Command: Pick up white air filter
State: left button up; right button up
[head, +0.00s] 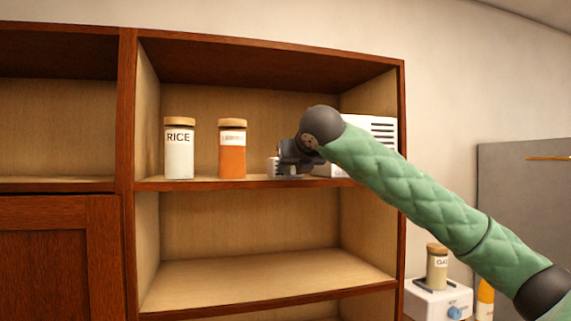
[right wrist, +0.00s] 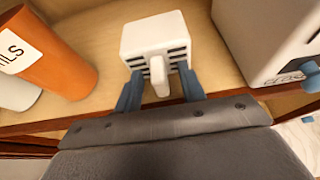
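The white air filter (right wrist: 153,33) is a small white block with dark slots and a short white prong on its near face. It stands on the upper shelf, and part of it shows in the head view (head: 272,167), left of my right gripper. My right gripper (head: 287,165) hides much of it there. In the right wrist view its two blue fingers (right wrist: 160,78) are apart, one on each side of the prong, with gaps between. Their tips are at the block's near face; I cannot tell whether they touch it. My left gripper is not in view.
An orange-filled jar (head: 232,150) and a rice jar (head: 179,150) stand left of the filter. A larger white vented box (head: 381,130) stands close on the right, partly behind my arm. The shelf below (head: 260,280) is clear.

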jog(key=shift+w+f, duration=0.1)
jog(key=shift+w, duration=0.05)
grip_shut()
